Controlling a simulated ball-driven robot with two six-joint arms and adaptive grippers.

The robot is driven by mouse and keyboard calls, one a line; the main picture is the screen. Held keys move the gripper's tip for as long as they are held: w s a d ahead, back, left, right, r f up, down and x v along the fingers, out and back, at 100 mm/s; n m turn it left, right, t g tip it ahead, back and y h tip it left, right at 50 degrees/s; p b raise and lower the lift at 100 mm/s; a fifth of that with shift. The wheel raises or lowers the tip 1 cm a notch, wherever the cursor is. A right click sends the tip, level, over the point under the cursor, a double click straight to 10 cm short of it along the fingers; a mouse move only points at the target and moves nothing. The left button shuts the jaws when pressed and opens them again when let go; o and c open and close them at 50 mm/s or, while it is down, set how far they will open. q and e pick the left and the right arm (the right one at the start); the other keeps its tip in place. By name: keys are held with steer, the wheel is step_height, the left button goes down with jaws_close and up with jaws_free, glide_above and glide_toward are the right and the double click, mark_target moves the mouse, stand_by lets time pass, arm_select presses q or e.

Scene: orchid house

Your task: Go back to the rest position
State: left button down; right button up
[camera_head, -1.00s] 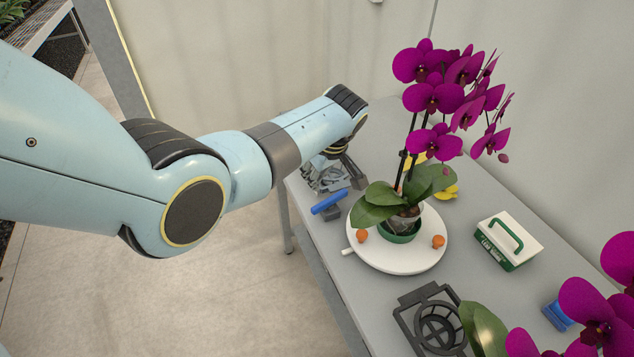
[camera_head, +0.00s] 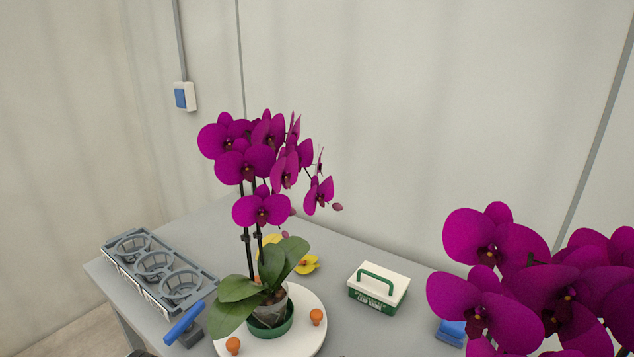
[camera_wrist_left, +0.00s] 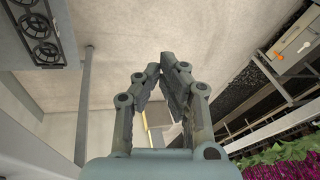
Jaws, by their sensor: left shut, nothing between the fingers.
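My left gripper (camera_wrist_left: 160,72) shows in the left wrist view, its two fingertips together and nothing between them. It hangs over open floor, apart from any object. My left gripper is not in the head view; only a small dark piece, perhaps of my arm, shows at the bottom edge. My right gripper is in neither view.
A grey carrier (camera_head: 152,270) with three round holders stands at the bench's left end, a blue-handled tool (camera_head: 184,322) near it. A green-and-white box (camera_head: 379,287) and a blue block (camera_head: 452,332) lie to the right. More orchid blooms (camera_head: 492,245) fill the lower right. A bench leg (camera_wrist_left: 85,95) stands beside the gripper.

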arm_select(q)
steer(key=s+f+m+h+b, duration=0.1)
steer(key=s+f+m+b, duration=0.4)
steer(key=s+f, duration=1)
steer(key=s+d+f+m+h+b, duration=0.1)
steer(key=s+f+m+b, duration=0.4)
steer(key=s+f+b, duration=0.5)
steer(key=s+f, duration=0.6)
steer(key=s, duration=0.5)
steer(key=shift+d+f, duration=0.2)
steer(key=c, duration=1.9)
jaws_free()
steer(key=w+m, duration=0.1)
steer(key=w+m+t, duration=0.2)
steer(key=shift+w+d+r+m+h+p, duration=0.2)
steer(key=shift+d+m+h+p, duration=0.1)
steer(key=shift+m, duration=0.1)
steer(key=shift+c, duration=0.2)
steer(key=o, duration=0.5)
steer(key=shift+c, duration=0.2)
steer(key=shift+o, duration=1)
steer(key=shift+s, duration=0.3)
steer(key=m+t+h+p, duration=0.2)
steer(key=m+t+p, duration=0.2)
steer(key=p, duration=0.5)
glide_toward(174, 329)
steer(key=b+x, duration=0.1)
steer(key=x, duration=0.8)
steer(key=shift+b, duration=0.3)
